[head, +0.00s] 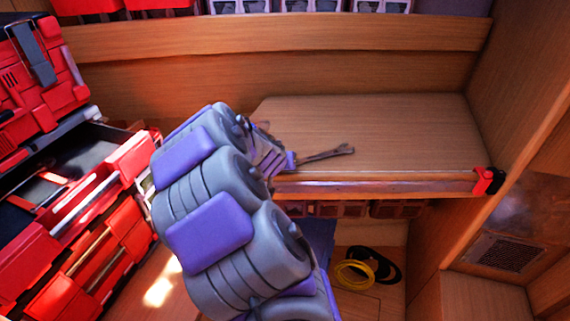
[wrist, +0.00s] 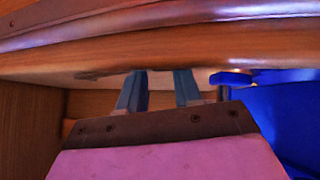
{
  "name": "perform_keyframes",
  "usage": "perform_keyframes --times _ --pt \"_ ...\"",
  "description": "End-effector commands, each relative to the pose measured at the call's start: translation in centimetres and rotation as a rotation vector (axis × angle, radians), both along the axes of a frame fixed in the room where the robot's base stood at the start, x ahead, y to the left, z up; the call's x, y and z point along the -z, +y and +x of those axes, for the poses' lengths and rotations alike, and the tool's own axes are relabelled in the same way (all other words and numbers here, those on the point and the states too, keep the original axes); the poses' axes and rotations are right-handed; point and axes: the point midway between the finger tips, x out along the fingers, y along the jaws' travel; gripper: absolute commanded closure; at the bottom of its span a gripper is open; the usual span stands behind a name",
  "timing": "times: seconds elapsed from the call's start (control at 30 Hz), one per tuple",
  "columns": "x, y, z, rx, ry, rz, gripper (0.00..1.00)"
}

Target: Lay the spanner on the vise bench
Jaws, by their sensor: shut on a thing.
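The spanner (head: 328,154) is a dark, slim tool with an open-jawed end pointing right. In the head view it shows just above or on the left front part of the wooden vise bench (head: 400,130); I cannot tell whether it touches the top. My gripper (head: 290,160) is at the spanner's left end and shut on it, mostly hidden behind my arm. In the wrist view the two grey fingers of my gripper (wrist: 160,80) reach up toward a wooden edge (wrist: 170,50), and I cannot make out the spanner clearly there.
A red and black fitting (head: 488,180) sits at the bench's front right corner. Red tool drawers (head: 100,235) stand at left. Yellow and black coiled lines (head: 366,268) lie below the bench. A wooden wall (head: 530,90) closes the right side. Most of the bench top is clear.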

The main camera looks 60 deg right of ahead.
Motion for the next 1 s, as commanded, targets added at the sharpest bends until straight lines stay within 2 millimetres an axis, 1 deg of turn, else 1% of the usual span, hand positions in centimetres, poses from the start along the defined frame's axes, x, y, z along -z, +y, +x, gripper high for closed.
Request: perform_keyframes --times 0.17,0.2,0.27,0.3,0.57,0.7,0.87,1.0 --pt "0.8 0.0 0.0 -0.001 0.004 0.002 1.0" --pt "0.7 -0.1 0.0 -0.001 0.005 0.004 0.62" --pt "0.8 -0.1 0.0 0.001 0.006 0.005 0.57" --pt "0.8 -0.1 0.0 0.0 0.007 0.006 0.55" --pt "1.0 -0.2 0.0 0.002 0.012 0.01 0.55" --pt "0.1 -0.3 0.0 0.003 0.011 0.011 0.55" --pt "-1.9 1.7 -0.4 -0.002 0.007 0.006 0.55" --pt "-4.1 3.8 -1.0 -0.002 0.002 0.002 0.55"
